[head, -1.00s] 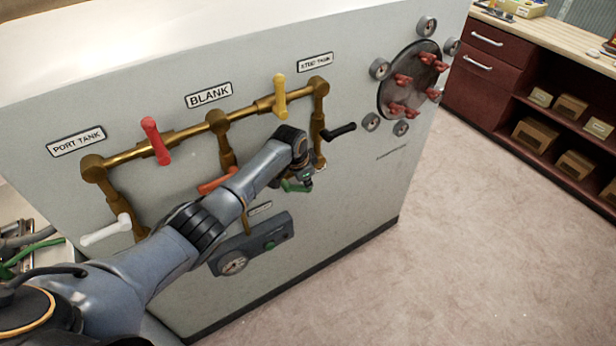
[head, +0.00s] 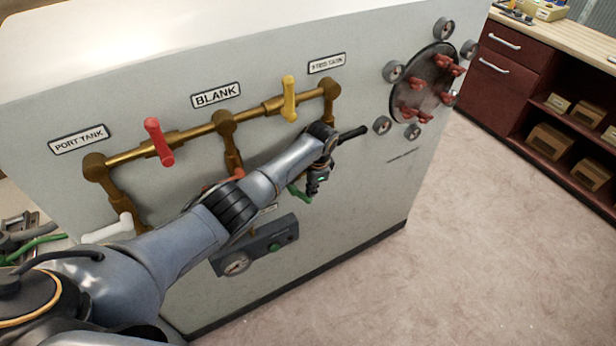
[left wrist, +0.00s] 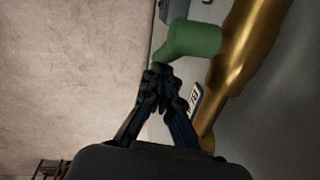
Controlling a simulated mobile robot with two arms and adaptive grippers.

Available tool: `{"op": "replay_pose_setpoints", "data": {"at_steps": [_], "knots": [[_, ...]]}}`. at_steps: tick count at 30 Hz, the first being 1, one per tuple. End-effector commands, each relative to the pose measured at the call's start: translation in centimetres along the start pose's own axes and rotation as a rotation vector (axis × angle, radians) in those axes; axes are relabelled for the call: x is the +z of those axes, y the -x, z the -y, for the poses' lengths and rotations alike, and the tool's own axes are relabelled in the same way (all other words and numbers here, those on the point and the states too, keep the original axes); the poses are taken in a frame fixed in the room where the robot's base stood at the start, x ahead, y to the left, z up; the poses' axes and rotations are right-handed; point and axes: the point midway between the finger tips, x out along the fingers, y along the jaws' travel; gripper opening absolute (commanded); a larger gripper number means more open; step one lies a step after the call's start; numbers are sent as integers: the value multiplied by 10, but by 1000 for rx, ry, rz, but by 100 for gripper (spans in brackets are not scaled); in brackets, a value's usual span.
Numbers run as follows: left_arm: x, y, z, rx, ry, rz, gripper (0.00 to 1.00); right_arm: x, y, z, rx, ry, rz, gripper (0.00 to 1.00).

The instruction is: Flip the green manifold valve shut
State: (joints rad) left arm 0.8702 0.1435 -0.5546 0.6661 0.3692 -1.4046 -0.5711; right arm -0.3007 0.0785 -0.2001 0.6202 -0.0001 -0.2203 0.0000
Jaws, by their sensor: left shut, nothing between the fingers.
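The green manifold valve handle (head: 298,193) is on the lower right of the brass pipework, partly hidden behind my left gripper in the head view. In the left wrist view, the green handle (left wrist: 192,42) juts from the brass pipe (left wrist: 240,50), with a slanted lower end. My left gripper (head: 313,190) is shut and empty beside the handle. In the left wrist view, its fingertips (left wrist: 160,75) are close together just below the handle's left end. I cannot tell whether they touch it. My right gripper is not in view.
A red handle (head: 158,142), yellow handle (head: 289,98), white handle (head: 108,230) and black handle (head: 353,134) sit on the same panel (head: 370,190). A gauge box (head: 258,248) is below. A round hatch (head: 424,85) is right. The floor (head: 480,240) is clear.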

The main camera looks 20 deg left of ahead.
Motion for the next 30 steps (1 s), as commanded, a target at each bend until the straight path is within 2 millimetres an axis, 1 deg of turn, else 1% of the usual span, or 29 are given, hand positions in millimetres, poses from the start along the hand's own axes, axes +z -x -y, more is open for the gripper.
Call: {"op": "replay_pose_setpoints", "data": {"at_steps": [9,20,30], "knots": [[4,-6,-5,18,-17,131,0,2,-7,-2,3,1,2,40],[10,-16,-8,18,-18,128,0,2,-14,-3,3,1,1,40],[15,-21,-9,18,-18,127,0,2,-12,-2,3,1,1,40]]}}
